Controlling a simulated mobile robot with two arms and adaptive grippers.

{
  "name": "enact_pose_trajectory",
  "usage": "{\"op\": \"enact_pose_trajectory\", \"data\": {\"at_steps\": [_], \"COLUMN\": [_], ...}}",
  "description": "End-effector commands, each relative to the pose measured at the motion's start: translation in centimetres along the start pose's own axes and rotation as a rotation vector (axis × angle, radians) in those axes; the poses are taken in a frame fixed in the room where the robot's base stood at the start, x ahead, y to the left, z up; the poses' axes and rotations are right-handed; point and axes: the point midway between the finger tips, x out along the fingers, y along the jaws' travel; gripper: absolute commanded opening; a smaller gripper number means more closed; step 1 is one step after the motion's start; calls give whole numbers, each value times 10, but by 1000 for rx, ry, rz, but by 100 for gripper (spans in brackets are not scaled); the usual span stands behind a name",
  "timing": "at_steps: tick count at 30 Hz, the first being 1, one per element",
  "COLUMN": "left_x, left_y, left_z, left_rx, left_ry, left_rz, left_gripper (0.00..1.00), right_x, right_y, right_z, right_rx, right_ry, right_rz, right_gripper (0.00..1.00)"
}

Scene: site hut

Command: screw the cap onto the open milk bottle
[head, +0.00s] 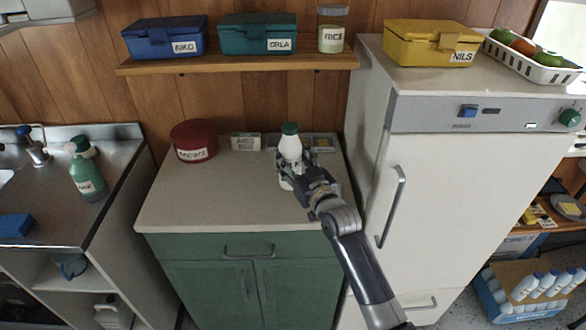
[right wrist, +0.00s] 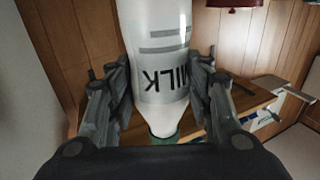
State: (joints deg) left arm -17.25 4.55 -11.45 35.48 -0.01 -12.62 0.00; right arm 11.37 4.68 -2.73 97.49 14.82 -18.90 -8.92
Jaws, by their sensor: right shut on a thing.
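The white milk bottle (head: 291,146) is upright at the back right of the counter, with a green cap (head: 290,128) on top of its neck. I cannot tell how tightly the cap sits. My right gripper (head: 297,162) is shut around the bottle's body, below the neck. In the right wrist view, which is upside down, the bottle (right wrist: 158,60) with its MILK label is between the two fingers of the right gripper (right wrist: 160,95). Whether the bottle's base touches the counter is hard to tell. My left gripper is not in view.
The counter (head: 225,205) is clear at the front. A red tin (head: 194,135) and a small labelled card (head: 245,142) stand at its back. The white fridge (head: 455,190) rises close on the right. A shelf (head: 240,65) holding boxes and a jar hangs above.

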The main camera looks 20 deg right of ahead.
Motion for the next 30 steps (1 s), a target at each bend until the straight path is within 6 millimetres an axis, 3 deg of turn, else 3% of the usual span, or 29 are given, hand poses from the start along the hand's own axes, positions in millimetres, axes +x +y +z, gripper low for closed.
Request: {"op": "enact_pose_trajectory", "data": {"at_steps": [5,13,26,27,29,30], "left_x": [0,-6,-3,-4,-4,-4], "left_y": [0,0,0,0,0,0], "left_z": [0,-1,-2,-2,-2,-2], "left_rx": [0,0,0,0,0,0], "left_ry": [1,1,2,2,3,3], "left_rz": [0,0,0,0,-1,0], "left_gripper": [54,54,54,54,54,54], "right_x": [0,-1,-1,-1,-1,-1], "right_y": [0,0,0,0,0,0], "right_z": [0,32,38,38,38,38], "right_rx": [0,0,-1,-1,-1,-1], "right_ry": [2,2,3,0,0,0], "right_rz": [0,1,0,0,0,0], "right_gripper": [0,0,0,56,67,67]}}
